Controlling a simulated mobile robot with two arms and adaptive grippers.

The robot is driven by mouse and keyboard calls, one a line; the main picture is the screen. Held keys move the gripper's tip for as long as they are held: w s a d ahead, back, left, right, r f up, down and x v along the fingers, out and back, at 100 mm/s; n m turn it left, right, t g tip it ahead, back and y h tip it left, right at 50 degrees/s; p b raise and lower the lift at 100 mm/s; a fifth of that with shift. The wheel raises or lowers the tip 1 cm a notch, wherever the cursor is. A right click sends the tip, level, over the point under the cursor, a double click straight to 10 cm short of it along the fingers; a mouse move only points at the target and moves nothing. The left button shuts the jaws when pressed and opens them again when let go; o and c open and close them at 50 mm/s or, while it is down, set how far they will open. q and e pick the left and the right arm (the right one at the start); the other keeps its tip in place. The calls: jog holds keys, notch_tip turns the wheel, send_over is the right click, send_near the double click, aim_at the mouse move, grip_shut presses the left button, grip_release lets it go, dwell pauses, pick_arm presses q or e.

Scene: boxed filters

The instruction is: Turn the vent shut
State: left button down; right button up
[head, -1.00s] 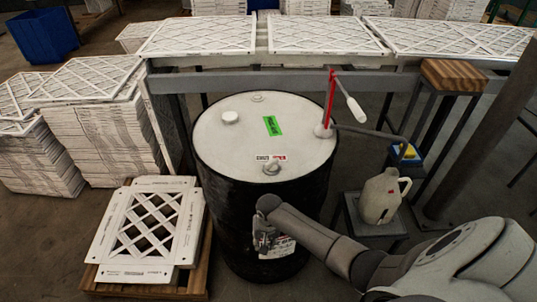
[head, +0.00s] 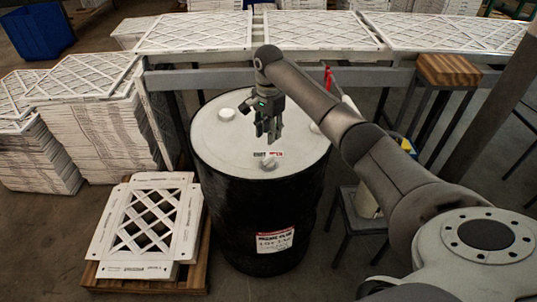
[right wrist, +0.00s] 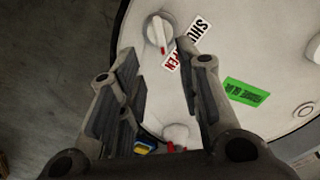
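The vent knob (head: 269,163) is a small grey-white knob near the front edge of the white drum top (head: 215,150). In the right wrist view the knob (right wrist: 158,33) has a pale bar grip and a red mark at its lower end, beside the OPEN part of a SHUT/OPEN label (right wrist: 185,45). My right gripper (head: 271,137) hangs fingers-down over the drum, above and apart from the knob. In the right wrist view its fingers (right wrist: 156,57) are spread with nothing between them. The knob lies just beyond the fingertips. My left gripper is out of view.
A white cap (head: 227,114) and a green sticker (right wrist: 246,92) are also on top. Filter stacks (head: 105,135) and a low pallet (head: 195,270) stand to the left.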

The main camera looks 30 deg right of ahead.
aim_at(268, 157)
notch_tip(268, 157, down, 10)
jog(key=shift+f+p, duration=0.25)
jog(key=shift+p, duration=0.55)
jog(key=shift+c, duration=0.5)
grip_shut()
